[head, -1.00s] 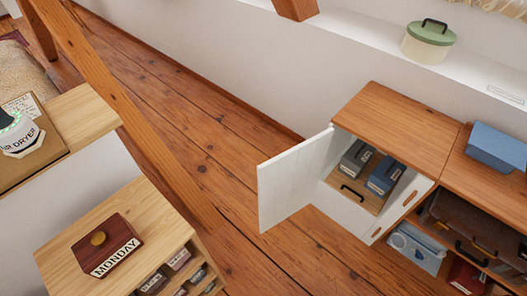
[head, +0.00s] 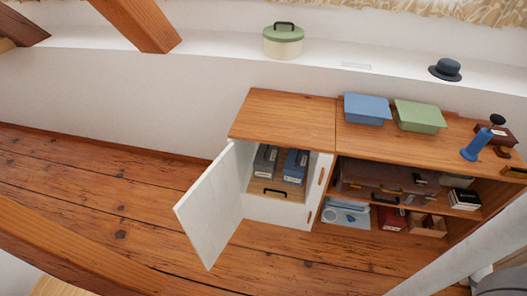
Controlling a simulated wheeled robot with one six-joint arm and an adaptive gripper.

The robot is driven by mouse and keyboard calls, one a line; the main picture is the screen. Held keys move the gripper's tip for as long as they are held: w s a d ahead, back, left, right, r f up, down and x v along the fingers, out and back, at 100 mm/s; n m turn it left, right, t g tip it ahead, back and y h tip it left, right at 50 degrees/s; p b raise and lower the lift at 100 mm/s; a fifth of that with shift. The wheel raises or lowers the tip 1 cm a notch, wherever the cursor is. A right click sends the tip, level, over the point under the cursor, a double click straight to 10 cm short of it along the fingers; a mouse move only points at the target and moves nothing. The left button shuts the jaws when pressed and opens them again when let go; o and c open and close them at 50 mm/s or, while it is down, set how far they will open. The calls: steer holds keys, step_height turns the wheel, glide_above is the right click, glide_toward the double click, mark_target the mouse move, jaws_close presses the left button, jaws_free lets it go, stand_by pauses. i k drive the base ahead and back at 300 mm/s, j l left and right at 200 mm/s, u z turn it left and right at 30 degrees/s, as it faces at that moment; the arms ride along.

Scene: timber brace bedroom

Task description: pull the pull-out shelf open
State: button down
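The pull-out shelf (head: 287,194) is a wooden board with a black bar handle (head: 275,191) on its front, inside the white cabinet under the wooden top. A grey box (head: 264,161) and a blue box (head: 296,166) stand on it, each with a label. The shelf sits within the cabinet opening. The cabinet's white door (head: 211,207) is swung wide open to the left. My gripper is not in view.
An open shelf unit (head: 429,156) joins the cabinet on the right, with a brown suitcase (head: 375,179) inside. Blue (head: 367,108) and green (head: 419,116) boxes stand on top. A timber beam (head: 65,255) crosses the lower left. Wooden floor (head: 120,200) lies clear left of the door.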

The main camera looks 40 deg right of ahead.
mark_target(280, 171)
steer(key=i+l, duration=0.95)
steer(key=i+l+z, duration=0.05)
steer(key=i, duration=0.05)
